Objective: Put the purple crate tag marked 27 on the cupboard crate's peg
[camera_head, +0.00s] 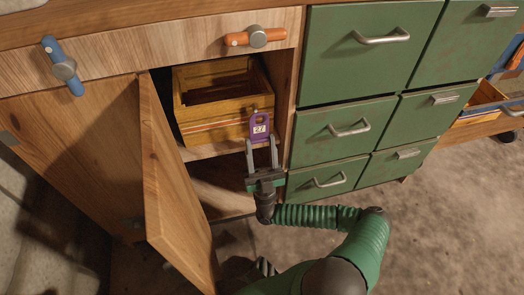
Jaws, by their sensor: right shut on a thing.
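The purple crate tag (260,119), with a pale label reading 27, is upright in front of the cupboard crate's face. The wooden cupboard crate (205,132) sits on a shelf inside the open cupboard. A small knob that looks like its peg (255,107) shows just above the tag's top. I cannot tell whether the tag's hole is around the peg or only in front of it. My right gripper (262,146) is shut on the tag's lower part, its fingers pointing up in the picture. My left gripper is not in view.
The cupboard door (172,180) stands open, left of my right gripper. Green drawers (345,130) with metal handles are close on the right. A blue handle (62,66) and an orange handle (256,38) are on the wooden front above. Open floor (450,220) lies at the lower right.

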